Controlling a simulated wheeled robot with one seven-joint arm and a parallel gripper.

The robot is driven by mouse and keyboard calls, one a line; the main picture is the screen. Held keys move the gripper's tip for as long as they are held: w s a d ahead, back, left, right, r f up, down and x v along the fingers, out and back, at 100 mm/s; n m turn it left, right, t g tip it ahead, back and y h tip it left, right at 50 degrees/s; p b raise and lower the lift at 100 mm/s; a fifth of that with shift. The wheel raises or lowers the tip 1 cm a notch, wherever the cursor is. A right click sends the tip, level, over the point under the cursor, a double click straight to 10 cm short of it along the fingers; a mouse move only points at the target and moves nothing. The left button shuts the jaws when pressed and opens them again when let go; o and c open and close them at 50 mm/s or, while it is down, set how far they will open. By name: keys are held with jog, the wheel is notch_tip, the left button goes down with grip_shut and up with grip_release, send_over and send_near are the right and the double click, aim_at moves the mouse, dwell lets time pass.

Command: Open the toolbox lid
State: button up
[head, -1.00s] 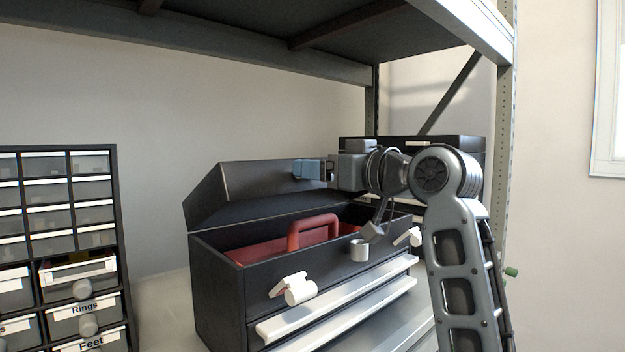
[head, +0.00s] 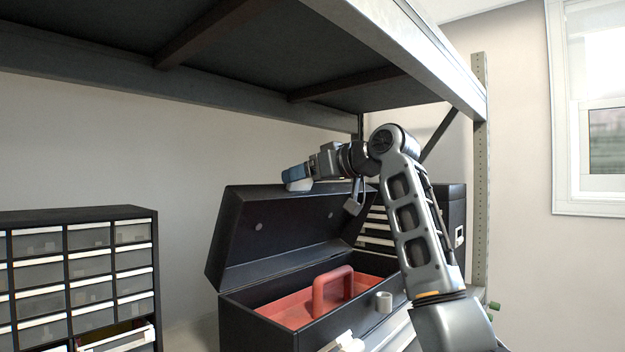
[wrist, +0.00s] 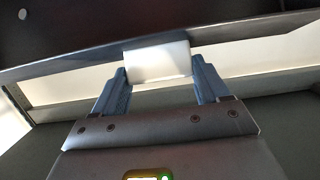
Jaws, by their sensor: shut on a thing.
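The black toolbox (head: 262,318) stands on the shelf with its lid (head: 285,228) raised steeply, the inner face showing. A red tray (head: 290,314) with a red handle (head: 332,287) shows inside. My gripper (head: 296,180) is at the lid's top front edge, its blue fingers shut on a white latch piece (head: 299,186) there. In the wrist view the white latch piece (wrist: 157,60) sits between the two fingertips, against the edge of the lid (wrist: 100,52).
A drawer cabinet (head: 80,268) stands at the left, with one lower drawer pulled out. A dark upper shelf (head: 200,95) hangs above my arm. A rack post (head: 479,180) and another dark case (head: 450,215) are at the right.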

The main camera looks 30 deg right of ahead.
jog(key=shift+w+r, duration=0.35)
jog(key=shift+r, duration=0.1)
jog(key=o, duration=1.3)
jog(key=shift+s, duration=0.1)
jog(key=shift+o, duration=1)
jog(key=shift+f, duration=0.15)
jog(key=b+v, duration=0.2)
jog(key=v, duration=0.5)
jog(key=shift+s+r, duration=0.2)
jog(key=shift+s, duration=0.1)
